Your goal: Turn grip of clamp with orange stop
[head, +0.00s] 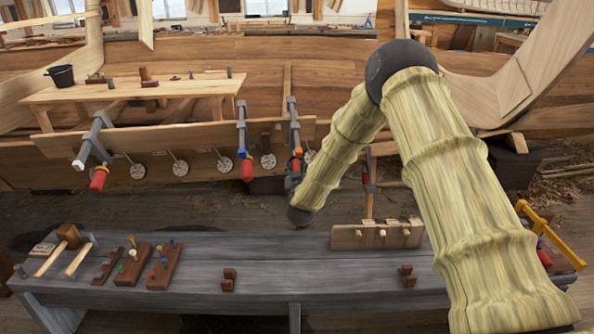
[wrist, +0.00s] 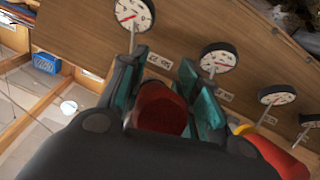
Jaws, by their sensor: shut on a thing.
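The clamp (head: 291,118) with the orange stop (head: 297,152) hangs on the wooden plank, third from the left in the head view. My gripper (head: 293,177) is at its lower end, partly behind my arm. In the wrist view, my gripper (wrist: 163,85) has its teal-padded fingers on either side of a red grip (wrist: 160,108) and is shut on it. The orange stop cannot be made out beside the held grip in the wrist view; the fingers and grip hide that part.
A clamp with a blue stop (head: 242,153) and red grip (head: 247,171) hangs close to the left. Another red grip (wrist: 277,158) with a yellow-orange ring is right of my fingers. Round dials (wrist: 218,58) line the plank. The grey bench (head: 270,260) stands below.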

